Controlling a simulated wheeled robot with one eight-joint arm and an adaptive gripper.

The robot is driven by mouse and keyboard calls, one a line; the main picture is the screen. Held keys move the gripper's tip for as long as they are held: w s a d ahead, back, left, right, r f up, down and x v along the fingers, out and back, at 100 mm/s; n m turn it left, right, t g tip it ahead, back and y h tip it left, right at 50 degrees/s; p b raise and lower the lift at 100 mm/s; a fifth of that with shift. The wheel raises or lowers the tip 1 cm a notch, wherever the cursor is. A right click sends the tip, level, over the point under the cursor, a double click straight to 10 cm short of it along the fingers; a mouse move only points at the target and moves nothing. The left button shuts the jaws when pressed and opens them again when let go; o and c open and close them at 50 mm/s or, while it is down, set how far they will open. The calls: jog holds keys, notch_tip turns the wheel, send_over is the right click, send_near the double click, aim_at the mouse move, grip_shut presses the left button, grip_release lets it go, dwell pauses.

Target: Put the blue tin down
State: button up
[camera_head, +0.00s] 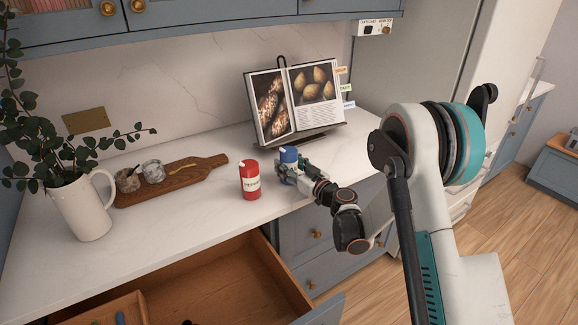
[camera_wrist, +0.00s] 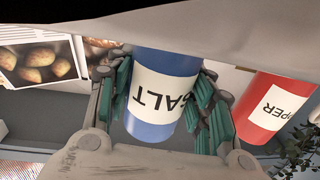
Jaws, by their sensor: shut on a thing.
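The blue tin (camera_head: 288,155) has a white label reading "SALT" in the wrist view (camera_wrist: 160,97). My gripper (camera_head: 287,170) is shut on it, with a finger on each side of the tin in the wrist view (camera_wrist: 165,100). The tin is upright at the counter (camera_head: 190,222), to the right of the red tin. I cannot tell whether its base touches the counter. The lower part of the tin is hidden behind my gripper in the head view.
A red tin (camera_head: 250,181) labelled as pepper stands close on the left. A cookbook on a stand (camera_head: 297,100) is behind. A wooden board (camera_head: 190,176) with two small pots and a white jug (camera_head: 80,208) stand further left. An open drawer (camera_head: 215,275) juts out below.

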jog(key=o, duration=1.3)
jog(key=v, duration=0.4)
jog(key=b+v, duration=0.1)
jog(key=v, duration=0.4)
jog(key=f+b+v, duration=0.1)
jog(key=v, duration=0.3)
jog(key=shift+d, duration=0.55)
jog(key=shift+r, duration=0.15)
